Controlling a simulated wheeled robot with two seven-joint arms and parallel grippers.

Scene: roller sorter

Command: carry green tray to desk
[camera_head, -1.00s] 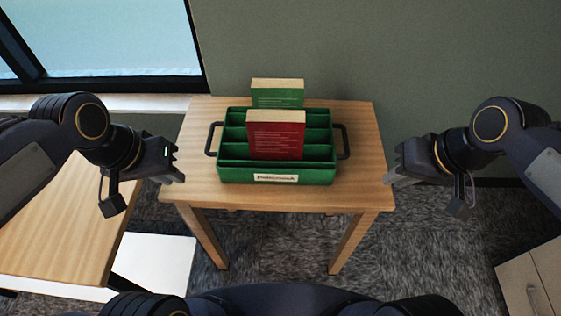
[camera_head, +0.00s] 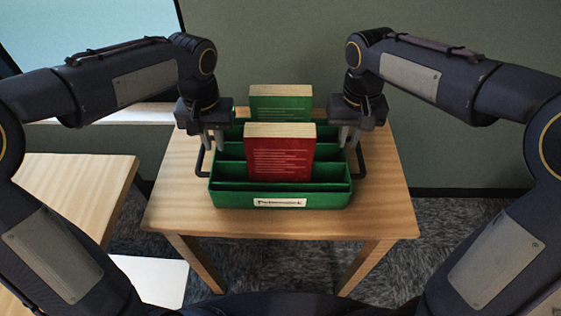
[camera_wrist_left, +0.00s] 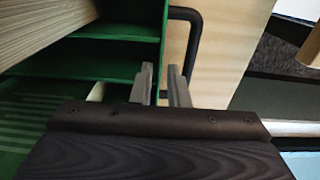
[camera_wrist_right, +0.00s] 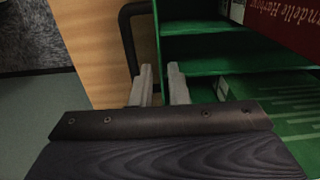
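The green tray (camera_head: 280,199) sits on a small wooden table (camera_head: 385,205), with a white label on its front. A red book (camera_head: 280,155) and a green book (camera_head: 280,103) stand upright in its slots. It has a black handle on each side, the left one (camera_wrist_left: 194,35) and the right one (camera_wrist_right: 127,40). My left gripper (camera_head: 212,141) and right gripper (camera_head: 350,136) point down at the tray's two sides, by the handles. In each wrist view the fingers are a little apart, around the line of the tray's side edge. I cannot tell whether they touch it.
Another wooden desk surface (camera_head: 72,185) lies at the left, apart from the small table by a gap. A wall (camera_head: 430,150) and a window (camera_head: 85,25) stand behind. Carpet (camera_head: 290,265) shows below the table.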

